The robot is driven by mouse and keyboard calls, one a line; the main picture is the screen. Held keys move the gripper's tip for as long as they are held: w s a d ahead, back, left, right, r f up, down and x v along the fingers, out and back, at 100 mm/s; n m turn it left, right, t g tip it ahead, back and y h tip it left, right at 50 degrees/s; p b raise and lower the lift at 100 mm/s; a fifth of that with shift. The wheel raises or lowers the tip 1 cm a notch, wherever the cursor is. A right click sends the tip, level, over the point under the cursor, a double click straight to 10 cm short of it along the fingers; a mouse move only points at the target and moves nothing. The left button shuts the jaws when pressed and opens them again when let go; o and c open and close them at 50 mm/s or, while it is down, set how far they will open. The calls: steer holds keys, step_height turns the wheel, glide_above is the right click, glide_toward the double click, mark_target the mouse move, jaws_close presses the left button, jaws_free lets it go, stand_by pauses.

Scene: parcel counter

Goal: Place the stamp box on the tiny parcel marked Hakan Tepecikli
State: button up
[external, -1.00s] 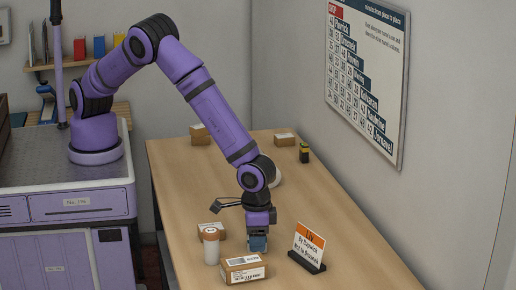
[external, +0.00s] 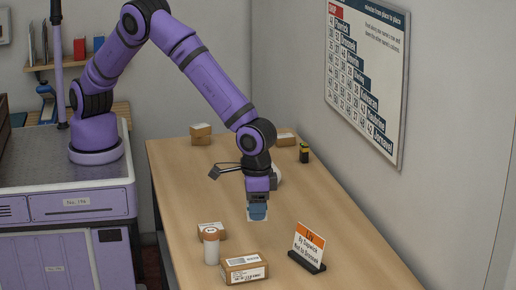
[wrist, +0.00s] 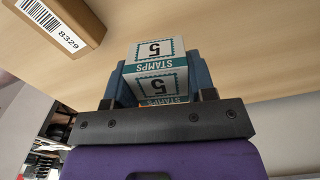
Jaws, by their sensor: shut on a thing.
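My gripper (external: 258,211) is shut on the stamp box and holds it above the table. In the wrist view the stamp box (wrist: 156,66) is white and teal, marked "STAMPS 5", between the two blue fingers of my gripper (wrist: 160,85). Small brown parcels stand on the table: one at the front (external: 243,268), one at the left (external: 212,231), one at the back left (external: 201,134) and one at the back right (external: 286,139). The wrist view shows a parcel (wrist: 60,20) with a barcode label reading 8329. I cannot read the name Hakan Tepecikli on any parcel.
A white cylinder (external: 210,246) stands between the left and front parcels. An orange and white sign (external: 308,247) stands at the right front. A small dark item (external: 304,153) sits near the back right. A white round thing (external: 278,176) is partly hidden behind my arm.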

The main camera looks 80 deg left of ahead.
step_height(320, 180, up, 5)
steer(key=n, duration=0.2)
glide_above(244, 261)
step_height(244, 261, down, 9)
steer(key=shift+f, duration=0.2)
steer(key=shift+f, duration=0.15)
steer(key=o, duration=0.9)
